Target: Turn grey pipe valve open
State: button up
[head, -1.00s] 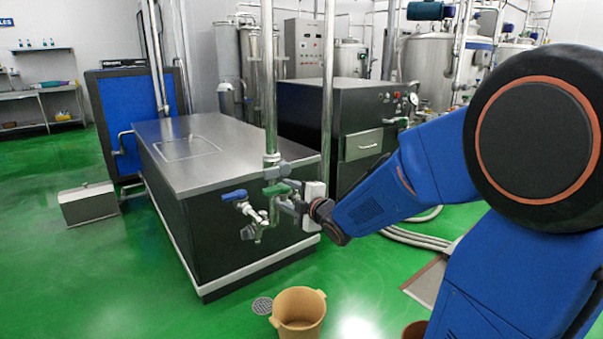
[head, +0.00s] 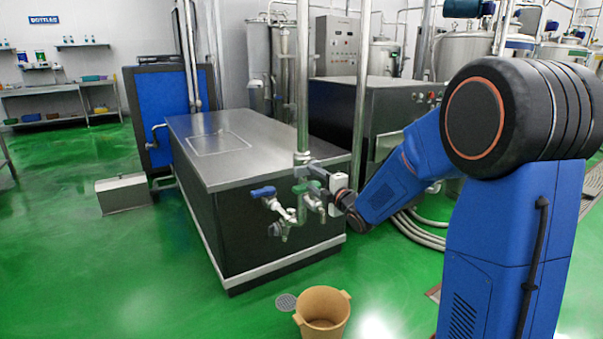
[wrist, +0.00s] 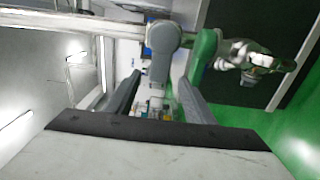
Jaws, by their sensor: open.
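A grey valve fitting (head: 302,171) sits on the vertical steel pipe at the corner of the steel-topped tank, just above a green handle (head: 306,187). In the wrist view, a grey rounded part (wrist: 163,38) lies just beyond my fingertips, beside the green handle (wrist: 203,48). My gripper (wrist: 158,80) is open, its two dark fingers apart with nothing clearly held between them. In the head view, my gripper (head: 318,185) is close against the right side of the valves and partly hides them. Contact cannot be told.
A blue-handled valve (head: 263,192) and steel taps (head: 284,220) are left of the green handle. The tank (head: 235,145) stands directly behind. A tan bucket (head: 322,308) and a drain (head: 286,302) are on the floor below.

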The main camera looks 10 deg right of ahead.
aim_at(302, 172)
jog(key=x, duration=0.8)
jog(key=shift+w, duration=0.15)
grip_shut()
